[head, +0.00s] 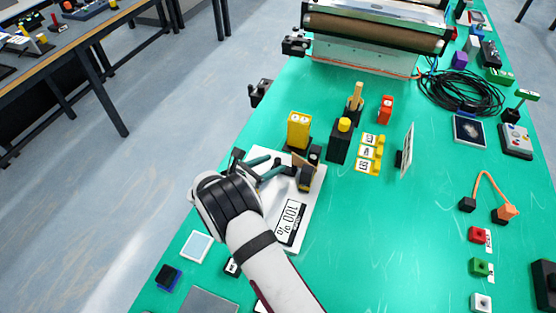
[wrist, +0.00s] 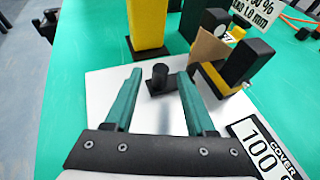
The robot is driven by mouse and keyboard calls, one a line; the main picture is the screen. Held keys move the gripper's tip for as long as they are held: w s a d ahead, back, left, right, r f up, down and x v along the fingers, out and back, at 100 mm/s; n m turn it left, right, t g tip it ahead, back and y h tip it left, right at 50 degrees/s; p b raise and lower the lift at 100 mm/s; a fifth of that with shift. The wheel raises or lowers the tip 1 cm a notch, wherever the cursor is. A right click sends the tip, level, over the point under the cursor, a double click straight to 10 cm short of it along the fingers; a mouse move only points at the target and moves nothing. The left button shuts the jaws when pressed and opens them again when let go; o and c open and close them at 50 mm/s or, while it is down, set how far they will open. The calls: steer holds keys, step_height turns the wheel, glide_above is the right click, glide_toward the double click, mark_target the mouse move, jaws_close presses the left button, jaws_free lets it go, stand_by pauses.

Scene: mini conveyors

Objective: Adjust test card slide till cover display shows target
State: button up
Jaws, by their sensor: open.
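The cover display (head: 290,222) lies on a white base plate (head: 317,200) and reads 100 %. It shows partly in the wrist view (wrist: 265,147), cut off at the edge. A brown test card (wrist: 209,48) stands at the black-and-yellow fork sensor (wrist: 240,65), which also shows in the head view (head: 306,178). A small black knob (wrist: 160,74) stands on the plate left of the card, apparently the slide's handle. My gripper (head: 277,163) is open, its teal fingers either side of the knob with visible gaps. Contact is not seen.
A thin upright sign (head: 405,150) is farther right.

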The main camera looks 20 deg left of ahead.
mark_target(278, 160)
steer(key=shift+x, duration=1.65)
steer(key=shift+d, duration=0.1)
jaws_close()
steer(key=shift+s, duration=0.1)
